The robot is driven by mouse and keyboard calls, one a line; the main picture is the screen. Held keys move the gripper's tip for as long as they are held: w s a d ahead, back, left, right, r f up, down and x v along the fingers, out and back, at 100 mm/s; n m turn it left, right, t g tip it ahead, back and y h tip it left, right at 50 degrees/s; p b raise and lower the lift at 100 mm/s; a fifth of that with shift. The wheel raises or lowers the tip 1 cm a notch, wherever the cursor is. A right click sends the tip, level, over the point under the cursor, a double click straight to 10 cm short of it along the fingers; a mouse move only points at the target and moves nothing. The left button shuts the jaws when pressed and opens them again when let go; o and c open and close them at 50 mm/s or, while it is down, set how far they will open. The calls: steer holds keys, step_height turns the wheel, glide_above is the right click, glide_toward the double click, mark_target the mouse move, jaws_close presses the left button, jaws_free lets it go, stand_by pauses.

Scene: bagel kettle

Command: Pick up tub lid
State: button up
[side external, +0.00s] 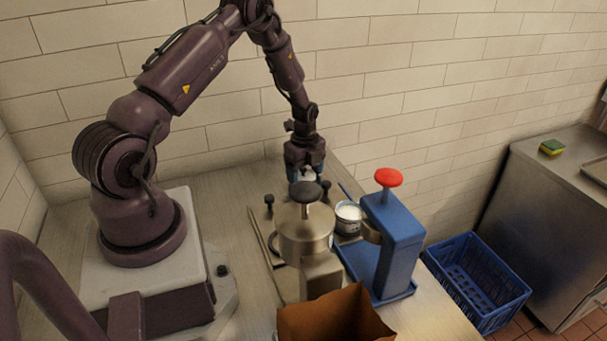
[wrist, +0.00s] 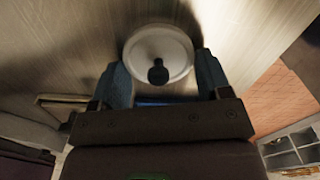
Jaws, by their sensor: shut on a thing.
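The tub lid (wrist: 150,46) is a round white disc with a black knob in the wrist view. My gripper (wrist: 163,72) is shut on it, with a blue finger against each side of its rim. In the side external view my gripper (side external: 306,172) points down behind the kettle-like metal vessel, with a bit of white showing between its fingers. Whether the lid is clear of the table is hard to tell. A small tub (side external: 348,213) with a pale top and dark band stands to the right of the vessel, apart from my gripper.
The metal vessel (side external: 303,237) with a black knob stands in front of my gripper. A blue press-like stand (side external: 396,240) with a red knob is beside the tub. A blue crate (side external: 476,281) sits at right, below table height.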

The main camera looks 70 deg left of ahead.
mark_target(305, 169)
steer(key=shift+r, duration=0.15)
steer(key=shift+r, duration=0.3)
step_height(305, 169, up, 2)
steer(key=shift+r, duration=0.25)
steer(key=s+d+r, duration=0.8)
steer(key=s+r, duration=0.1)
steer(key=s, duration=0.2)
steer(key=shift+w+d, duration=6.5)
steer(key=shift+d, duration=0.25)
steer(key=shift+f, duration=2.7)
